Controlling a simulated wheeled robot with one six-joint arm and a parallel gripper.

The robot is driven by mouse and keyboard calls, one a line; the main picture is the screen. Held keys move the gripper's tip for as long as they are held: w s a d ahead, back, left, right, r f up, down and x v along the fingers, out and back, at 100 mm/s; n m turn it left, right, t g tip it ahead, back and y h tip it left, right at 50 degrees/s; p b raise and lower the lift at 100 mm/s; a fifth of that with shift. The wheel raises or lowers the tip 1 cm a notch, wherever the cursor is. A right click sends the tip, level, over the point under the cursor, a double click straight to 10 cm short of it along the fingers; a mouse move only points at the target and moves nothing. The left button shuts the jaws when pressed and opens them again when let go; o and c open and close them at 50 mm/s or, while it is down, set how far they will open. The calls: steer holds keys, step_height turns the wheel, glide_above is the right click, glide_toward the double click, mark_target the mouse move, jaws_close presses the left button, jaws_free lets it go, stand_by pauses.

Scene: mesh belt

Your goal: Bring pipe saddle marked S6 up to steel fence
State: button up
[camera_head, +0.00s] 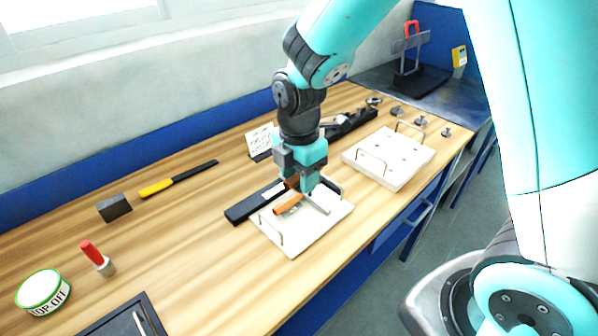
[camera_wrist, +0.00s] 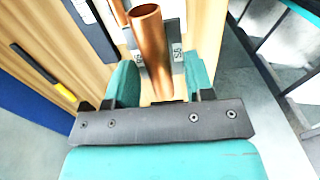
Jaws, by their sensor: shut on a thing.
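My gripper (camera_head: 307,186) is low over the near white board (camera_head: 301,240). In the wrist view its teal fingers (camera_wrist: 159,88) are shut on a copper pipe saddle (camera_wrist: 152,45). Pale marks show on both sides of the pipe; the right one looks like S6 but is turned and small. In the head view the saddle's copper pipe (camera_head: 287,204) lies over the board. A grey metal bar (camera_head: 317,204), perhaps the steel fence, lies close to its right. I cannot tell whether they touch. A second copper piece (camera_head: 292,182) is partly hidden behind my gripper.
A black rail (camera_head: 240,211) lies along the board's left edge. Wire handles (camera_head: 270,231) rise from the board. Another white board (camera_head: 405,165) stands behind to the right. A red-topped marker (camera_head: 93,254), round tin (camera_head: 42,291) and yellow-handled tool (camera_head: 157,187) are at left.

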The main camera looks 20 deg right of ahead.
mark_target(305, 226)
steer(key=shift+f+b, duration=5.15)
steer(key=shift+f, duration=2.45)
steer(key=shift+w+d, duration=0.25)
steer(key=shift+d, duration=0.6)
steer(key=o, duration=1.2)
steer(key=shift+r, duration=0.1)
step_height(305, 226, up, 17)
steer(key=shift+r, duration=0.15)
steer(key=s+a+m+y, duration=0.1)
steer(key=s+a+m, duration=0.1)
steer(key=s+m, duration=0.2)
steer(key=s+a+r+m+y, duration=0.1)
steer(key=s+a+m, duration=0.1)
steer(key=s+m, duration=0.3)
steer(key=s+a+m+y, duration=0.2)
steer(key=s+m, duration=0.3)
steer(key=s, duration=0.5)
steer(key=shift+s+a+r, duration=0.15)
steer(key=shift+a+r, duration=0.05)
steer(key=shift+a, duration=0.25)
